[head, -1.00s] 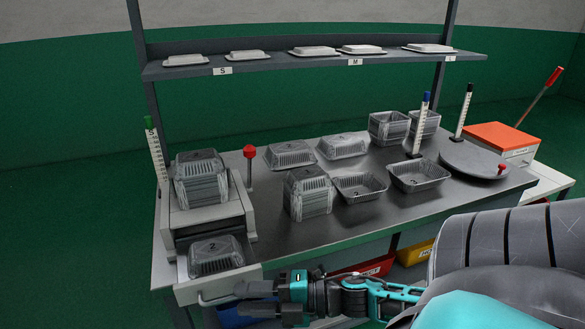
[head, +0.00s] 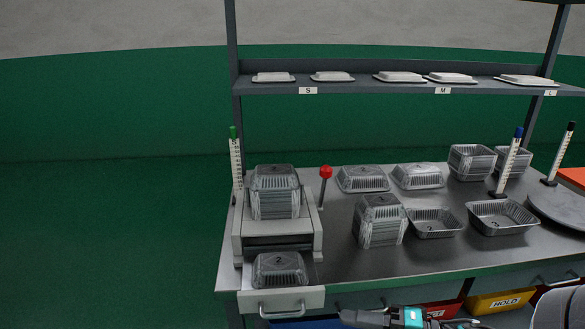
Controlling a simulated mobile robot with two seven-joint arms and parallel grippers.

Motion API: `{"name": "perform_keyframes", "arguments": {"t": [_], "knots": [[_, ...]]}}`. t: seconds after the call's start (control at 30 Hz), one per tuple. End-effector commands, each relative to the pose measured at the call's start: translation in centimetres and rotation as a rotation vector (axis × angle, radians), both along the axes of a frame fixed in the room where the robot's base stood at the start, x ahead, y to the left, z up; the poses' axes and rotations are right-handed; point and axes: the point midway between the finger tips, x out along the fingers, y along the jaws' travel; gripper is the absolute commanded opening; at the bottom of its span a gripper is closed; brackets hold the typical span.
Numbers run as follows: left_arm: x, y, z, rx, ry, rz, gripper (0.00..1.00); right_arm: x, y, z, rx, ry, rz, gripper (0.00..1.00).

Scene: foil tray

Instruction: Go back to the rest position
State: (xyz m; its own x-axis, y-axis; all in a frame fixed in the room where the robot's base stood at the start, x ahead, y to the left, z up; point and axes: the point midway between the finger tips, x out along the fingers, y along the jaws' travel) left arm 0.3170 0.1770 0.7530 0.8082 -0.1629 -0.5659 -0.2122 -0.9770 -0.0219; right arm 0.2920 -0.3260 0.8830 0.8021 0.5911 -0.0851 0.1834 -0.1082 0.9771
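My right gripper (head: 352,317) shows at the bottom edge, its arm coming in from the right. It is in front of the table's front edge, just right of the drawer handle (head: 292,309). The bottom edge cuts it off, and I cannot tell how far its fingers are apart. No object shows in it. My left gripper is not in view. A foil tray marked 2 (head: 278,272) lies upside down at the front of the grey dispenser (head: 312,232), apart from my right gripper. A stack of foil trays (head: 275,200) stands on top of the dispenser.
The steel table (head: 345,258) holds another tray stack (head: 380,228), two open trays (head: 436,224) (head: 500,222) and two upside-down ones (head: 362,180) (head: 417,177). A red-knobbed lever (head: 325,174) stands beside the dispenser. A yellow HOLD bin (head: 497,303) sits below. The floor at left is clear.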

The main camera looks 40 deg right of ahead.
Motion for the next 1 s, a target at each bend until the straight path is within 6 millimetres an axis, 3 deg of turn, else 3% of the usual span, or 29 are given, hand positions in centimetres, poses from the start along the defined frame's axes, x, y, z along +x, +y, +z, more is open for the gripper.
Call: {"name": "perform_keyframes", "arguments": {"t": [0.27,0.47,0.57,0.73,0.9,1.0], "knots": [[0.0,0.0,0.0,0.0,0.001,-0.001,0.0,0.3,0.1,-0.3,0.032,0.019,-0.038,0.36],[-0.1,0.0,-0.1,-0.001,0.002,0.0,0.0,2.1,1.5,-3.8,0.308,0.212,-0.337,0.36],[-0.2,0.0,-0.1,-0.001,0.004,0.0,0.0,2.8,3.6,-6.7,0.52,0.381,-0.517,0.36],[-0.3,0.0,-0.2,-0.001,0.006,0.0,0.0,2.9,9.1,-10.9,0.83,0.683,-0.723,0.36],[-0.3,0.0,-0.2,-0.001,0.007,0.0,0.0,2.5,13.8,-12.6,0.989,0.887,-0.806,0.36],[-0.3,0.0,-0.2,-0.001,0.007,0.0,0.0,2.3,14.9,-13.0,1.02,0.936,-0.823,0.36]]}}
